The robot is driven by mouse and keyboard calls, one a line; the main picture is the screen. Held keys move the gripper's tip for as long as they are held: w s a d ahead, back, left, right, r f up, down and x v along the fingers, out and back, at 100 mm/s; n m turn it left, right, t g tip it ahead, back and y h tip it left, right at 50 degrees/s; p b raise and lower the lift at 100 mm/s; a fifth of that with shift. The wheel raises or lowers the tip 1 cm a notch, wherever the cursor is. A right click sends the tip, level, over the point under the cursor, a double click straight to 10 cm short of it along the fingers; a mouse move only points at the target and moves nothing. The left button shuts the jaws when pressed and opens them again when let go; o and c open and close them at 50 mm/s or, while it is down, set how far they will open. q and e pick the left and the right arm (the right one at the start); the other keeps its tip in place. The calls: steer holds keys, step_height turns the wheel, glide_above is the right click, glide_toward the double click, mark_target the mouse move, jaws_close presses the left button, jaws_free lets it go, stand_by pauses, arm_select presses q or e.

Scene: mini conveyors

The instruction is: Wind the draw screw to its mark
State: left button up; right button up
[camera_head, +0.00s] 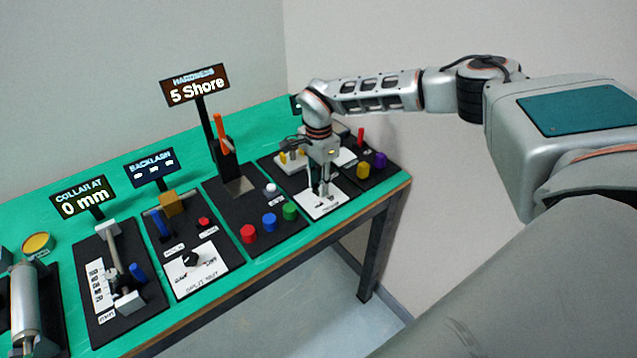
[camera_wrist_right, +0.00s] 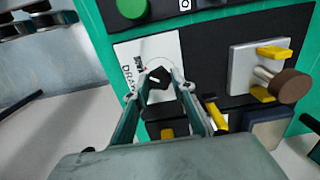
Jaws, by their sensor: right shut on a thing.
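The draw screw's black knob (camera_wrist_right: 158,76) shows in the wrist view on a white card (camera_wrist_right: 126,54) marked with a partly legible word beginning "DR". A thin arc and small lettering show beside the knob. My right gripper (camera_wrist_right: 163,84) has a finger on each side of the knob and is shut on it. In the head view my right gripper (camera_head: 323,198) points down over the white card (camera_head: 333,206) at the front right of the bench. The knob is mostly hidden there. My left gripper is not in view.
Red (camera_head: 248,233), blue (camera_head: 269,222) and green (camera_head: 289,211) buttons stand left of the card. Yellow (camera_head: 363,170) and purple (camera_head: 380,159) knobs stand to its right. A hardness display (camera_head: 196,87) reads 5 Shore. A metal plate (camera_wrist_right: 243,62) with yellow clamps is nearby.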

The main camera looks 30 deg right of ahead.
mark_target(318, 187)
steer(key=shift+w+r+n, duration=0.1)
steer(key=shift+n, duration=0.5)
steer(key=o, duration=1.1)
step_height(318, 187, up, 12)
steer(key=shift+f, duration=0.1)
stand_by(0.3)
